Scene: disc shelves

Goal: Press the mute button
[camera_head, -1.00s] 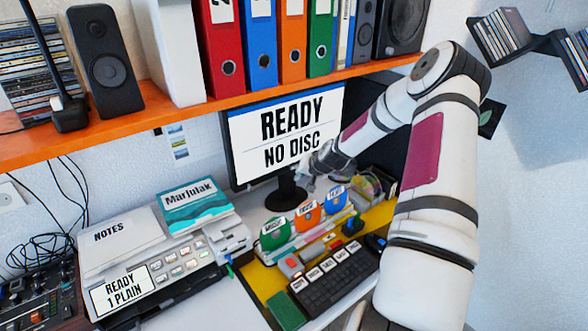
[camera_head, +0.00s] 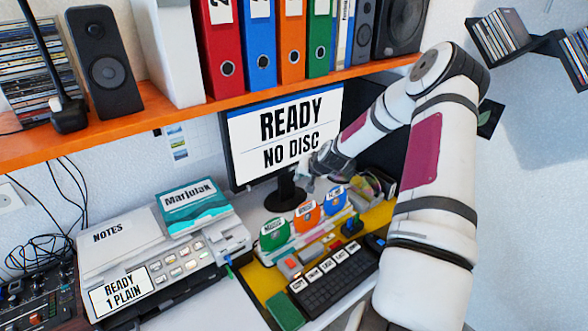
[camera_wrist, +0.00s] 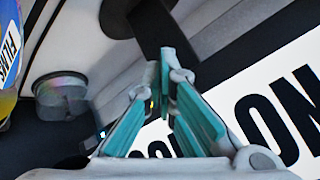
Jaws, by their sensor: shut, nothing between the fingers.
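I cannot make out a button marked mute. A black keyboard (camera_head: 335,283) with several white labelled keys (camera_head: 326,266) lies on the desk in the head view; the key labels are too small to read. My gripper (camera_head: 306,183) is in front of the monitor's lower edge, behind the row of coloured cases and well apart from the keyboard. In the wrist view its teal fingers (camera_wrist: 165,68) are shut, with nothing between them. The monitor (camera_head: 288,130) reads "READY NO DISC"; part of its screen also shows in the wrist view (camera_wrist: 255,112).
Green, orange and blue labelled cases (camera_head: 305,213) stand between the monitor and keyboard. A printer (camera_head: 170,262) is at left, with a teal book (camera_head: 195,200) on it. The orange shelf (camera_head: 190,116) with binders overhangs the desk. A greyish round container (camera_wrist: 62,98) is near my gripper.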

